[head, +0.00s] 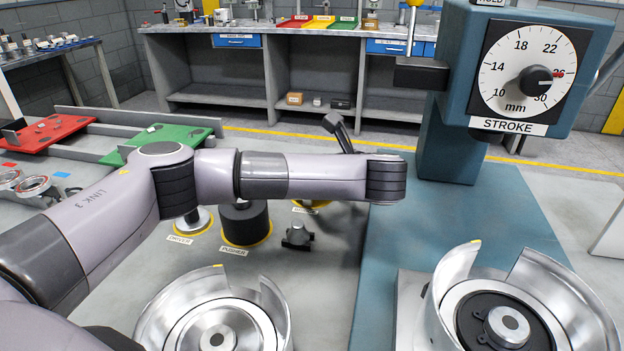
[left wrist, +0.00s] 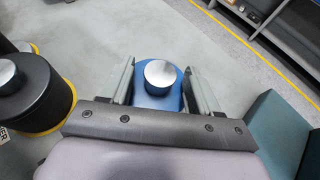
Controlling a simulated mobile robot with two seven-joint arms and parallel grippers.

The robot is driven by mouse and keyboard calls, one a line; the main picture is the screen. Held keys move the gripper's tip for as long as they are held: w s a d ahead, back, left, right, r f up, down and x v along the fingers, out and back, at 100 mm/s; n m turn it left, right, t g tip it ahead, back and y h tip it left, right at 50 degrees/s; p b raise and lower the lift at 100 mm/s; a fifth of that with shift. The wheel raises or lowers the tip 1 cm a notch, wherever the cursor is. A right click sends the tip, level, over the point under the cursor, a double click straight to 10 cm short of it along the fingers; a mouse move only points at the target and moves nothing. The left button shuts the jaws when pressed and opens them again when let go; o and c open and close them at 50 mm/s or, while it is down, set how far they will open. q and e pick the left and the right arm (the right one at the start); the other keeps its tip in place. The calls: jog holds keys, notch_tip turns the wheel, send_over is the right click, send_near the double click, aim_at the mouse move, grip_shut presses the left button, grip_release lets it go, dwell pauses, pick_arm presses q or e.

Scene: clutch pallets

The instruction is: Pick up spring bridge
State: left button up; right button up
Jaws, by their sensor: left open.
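In the left wrist view, a blue part with a round silver top (left wrist: 163,73) stands between the two fingers of my left gripper (left wrist: 160,85). I take it for the spring bridge. The fingers are apart, one on each side of it; I cannot tell whether they touch it. In the head view my left arm hides the part and the fingers. My right gripper is in neither view.
The black pusher (head: 245,224) and the driver (head: 193,222) stand on yellow rings left of the part. Silver clutch housings (head: 275,304) (head: 455,268) sit in front.

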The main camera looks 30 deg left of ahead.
pick_arm(q)
grip_shut()
jog(key=shift+r, duration=0.1)
jog(key=shift+r, duration=0.1)
